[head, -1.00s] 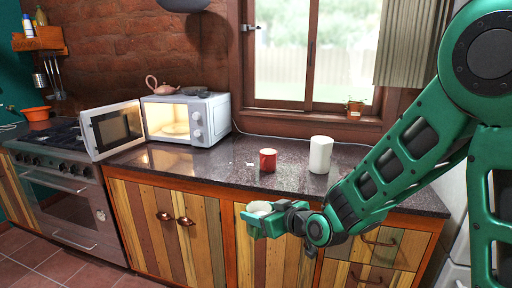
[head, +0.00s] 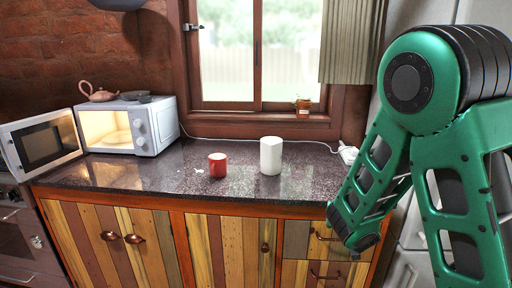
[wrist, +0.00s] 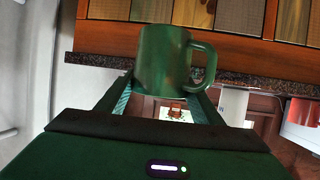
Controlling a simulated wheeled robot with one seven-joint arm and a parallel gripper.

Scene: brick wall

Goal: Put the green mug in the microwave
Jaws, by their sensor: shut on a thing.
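The green mug (wrist: 162,55) is in the wrist view, between the two fingers of my gripper (wrist: 163,92), which is shut on it. Its handle points right in that view. The mug and gripper do not show in the head view, where only my arm's upper links are seen at the right. The microwave (head: 142,127) stands at the left end of the counter in the head view. Its door (head: 42,145) is swung open to the left and its inside is lit, with a round plate visible.
A red mug (head: 217,166) and a white canister (head: 270,156) stand on the dark counter (head: 185,186). A pink teapot (head: 98,94) and dark dish (head: 137,97) sit on the microwave. The counter is mostly clear between microwave and red mug. A small potted plant (head: 302,108) is on the sill.

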